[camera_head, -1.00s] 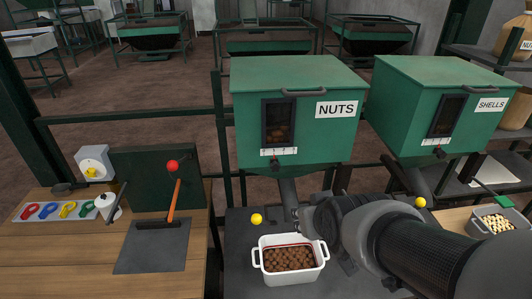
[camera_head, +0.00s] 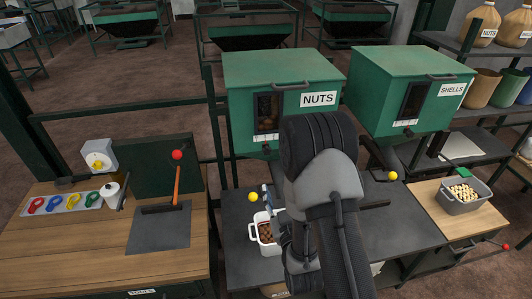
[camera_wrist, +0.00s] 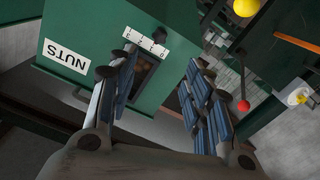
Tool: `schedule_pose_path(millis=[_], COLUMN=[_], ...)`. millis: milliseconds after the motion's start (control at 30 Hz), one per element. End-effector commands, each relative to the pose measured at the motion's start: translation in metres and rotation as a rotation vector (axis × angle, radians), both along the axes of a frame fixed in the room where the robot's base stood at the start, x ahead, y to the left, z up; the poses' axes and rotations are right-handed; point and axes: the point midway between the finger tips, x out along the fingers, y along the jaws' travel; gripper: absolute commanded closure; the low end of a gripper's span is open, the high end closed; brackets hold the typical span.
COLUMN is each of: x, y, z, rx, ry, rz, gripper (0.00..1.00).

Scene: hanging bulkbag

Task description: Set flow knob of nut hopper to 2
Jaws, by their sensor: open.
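The green nut hopper (camera_head: 282,85) bears a NUTS label and a dark window. A white number strip (camera_head: 266,137) is under the window, and the strip's figures are too small to read. The small black flow knob (camera_head: 267,149) is at the strip, left of my arm. In the wrist view the hopper is upside down, with the strip (camera_wrist: 146,42) and knob (camera_wrist: 131,33) near the top. My gripper (camera_wrist: 162,65) is open and empty, with its blue-padded fingers wide apart. The strip and knob appear beyond the left fingertip, apart from it. My arm hides part of the hopper front.
A yellow ball handle (camera_head: 253,197) is below the hopper, near a white container (camera_head: 262,234) of nuts. The shells hopper (camera_head: 411,90) stands to the right. A red-knobbed lever (camera_head: 177,155) and green panel are left. A green rail (camera_head: 120,112) runs behind the bench.

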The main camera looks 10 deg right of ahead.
Motion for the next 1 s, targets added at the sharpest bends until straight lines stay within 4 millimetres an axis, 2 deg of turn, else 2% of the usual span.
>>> schedule_pose_path(millis=[167,700,833,1000], x=[0.019,0.134,0.154,0.169], y=[0.000,0.000,0.000,0.000], z=[0.002,0.001,0.001,0.001], rx=[-0.001,0.000,0.000,0.000], ry=[-0.009,-0.005,-0.005,-0.003], rz=[0.000,0.000,0.000,0.000], gripper=[0.54,0.54,0.54,0.54])
